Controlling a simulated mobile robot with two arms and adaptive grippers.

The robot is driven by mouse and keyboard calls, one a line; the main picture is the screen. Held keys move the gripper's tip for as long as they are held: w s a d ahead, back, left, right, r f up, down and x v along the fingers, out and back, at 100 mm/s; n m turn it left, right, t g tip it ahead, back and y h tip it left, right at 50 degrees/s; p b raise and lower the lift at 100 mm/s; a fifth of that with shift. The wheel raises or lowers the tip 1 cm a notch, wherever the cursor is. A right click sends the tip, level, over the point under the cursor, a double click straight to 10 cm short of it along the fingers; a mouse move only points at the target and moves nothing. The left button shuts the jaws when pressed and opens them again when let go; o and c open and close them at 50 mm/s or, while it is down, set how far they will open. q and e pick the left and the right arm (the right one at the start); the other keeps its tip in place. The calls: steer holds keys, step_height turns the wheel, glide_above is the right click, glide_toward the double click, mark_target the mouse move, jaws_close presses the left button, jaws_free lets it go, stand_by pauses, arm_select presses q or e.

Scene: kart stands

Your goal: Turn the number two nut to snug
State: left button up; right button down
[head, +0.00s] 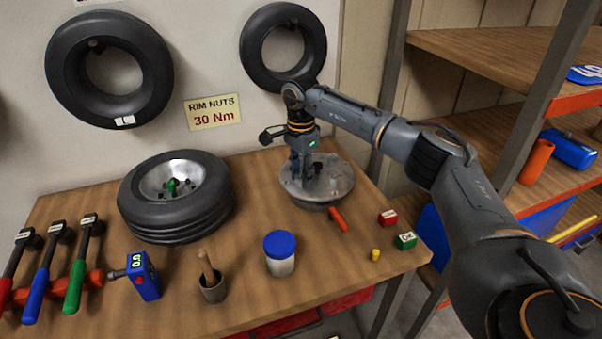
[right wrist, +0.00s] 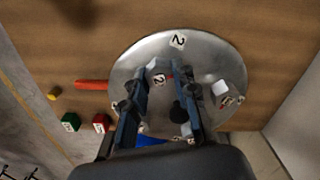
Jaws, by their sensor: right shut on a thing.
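A round grey metal plate (head: 338,190) lies on the bench at the right; it fills much of the right wrist view (right wrist: 218,60). A flat tag marked 2 (right wrist: 177,40) is at its far rim. My right gripper (head: 304,178) is low over the plate, pointing down. In the right wrist view its two fingers (right wrist: 166,76) are on either side of a small pale piece marked 2 (right wrist: 157,79), which I take as the number two nut. The fingers hide much of it, and its seating cannot be seen. My left gripper is out of view.
An orange-red handle (head: 339,220) juts from the plate's near edge. Red (head: 388,218) and green (head: 405,241) blocks and a yellow peg (head: 375,255) stand nearby. A tyre (head: 180,222), blue-lidded jar (head: 280,255) and several wrenches (head: 75,272) are leftward. Shelves (head: 480,45) bound the right.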

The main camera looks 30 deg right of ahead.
steer(key=m+p, duration=0.1)
steer(key=m, duration=0.5)
steer(key=m+p, duration=0.1)
steer(key=m, duration=0.5)
steer(key=shift+r+m, duration=0.1)
steer(key=shift+m, duration=0.2)
steer(key=m+p, duration=0.1)
steer(key=m, duration=0.5)
steer(key=shift+p, duration=0.35)
steer(key=m+p, duration=0.1)
steer(key=m, duration=0.5)
steer(key=shift+m, duration=0.4)
steer(key=c, duration=1)
jaws_free()
steer(key=shift+c, duration=0.2)
